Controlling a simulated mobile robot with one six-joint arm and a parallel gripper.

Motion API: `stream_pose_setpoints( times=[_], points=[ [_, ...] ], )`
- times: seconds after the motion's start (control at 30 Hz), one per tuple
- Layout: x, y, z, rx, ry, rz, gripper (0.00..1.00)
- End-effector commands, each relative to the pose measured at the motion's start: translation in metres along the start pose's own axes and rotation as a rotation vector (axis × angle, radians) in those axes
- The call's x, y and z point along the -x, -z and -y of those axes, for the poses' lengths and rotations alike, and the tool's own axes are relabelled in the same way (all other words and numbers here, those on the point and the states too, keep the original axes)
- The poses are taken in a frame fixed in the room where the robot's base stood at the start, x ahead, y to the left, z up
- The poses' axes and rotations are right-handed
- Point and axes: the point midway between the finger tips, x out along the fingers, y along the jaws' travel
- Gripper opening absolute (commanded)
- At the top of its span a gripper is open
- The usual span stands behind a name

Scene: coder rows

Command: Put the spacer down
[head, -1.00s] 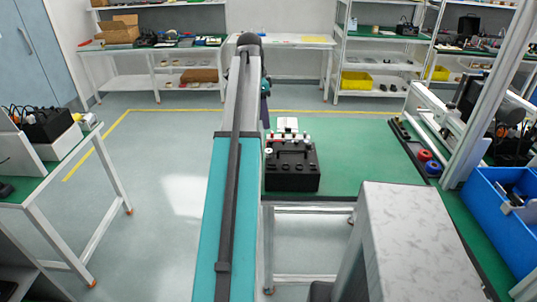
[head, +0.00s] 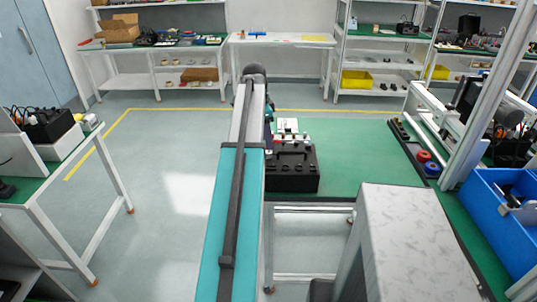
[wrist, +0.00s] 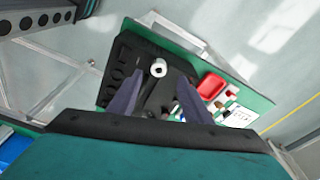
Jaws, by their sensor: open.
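The spacer appears to be the small white ring-shaped piece (wrist: 159,68) in the wrist view. It stands on or in the black block (wrist: 125,62), which has a row of round holes along one side. My gripper (wrist: 161,78) is open. Its two fingers are apart, with the white piece seen between their tips; I cannot tell the height gap or any contact. In the head view the black block (head: 293,172) sits on the green bench at its left edge, and my arm hides most of my gripper and that edge.
Behind the block are a red tray (wrist: 212,86), small parts and a white card (wrist: 240,116). In the head view, red and blue rings (head: 427,162) and a blue bin (head: 502,215) are at the right. The green bench top (head: 365,150) right of the block is clear.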

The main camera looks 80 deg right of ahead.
Motion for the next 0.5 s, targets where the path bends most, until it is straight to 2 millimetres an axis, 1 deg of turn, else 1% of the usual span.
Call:
stream_pose_setpoints(
  times=[0.1,0.5],
  points=[
    [-0.0030,0.0000,0.0000,0.000,0.000,0.000,0.45],
    [-0.0049,0.0000,-0.0004,0.000,0.000,0.000,0.45]
  ],
)
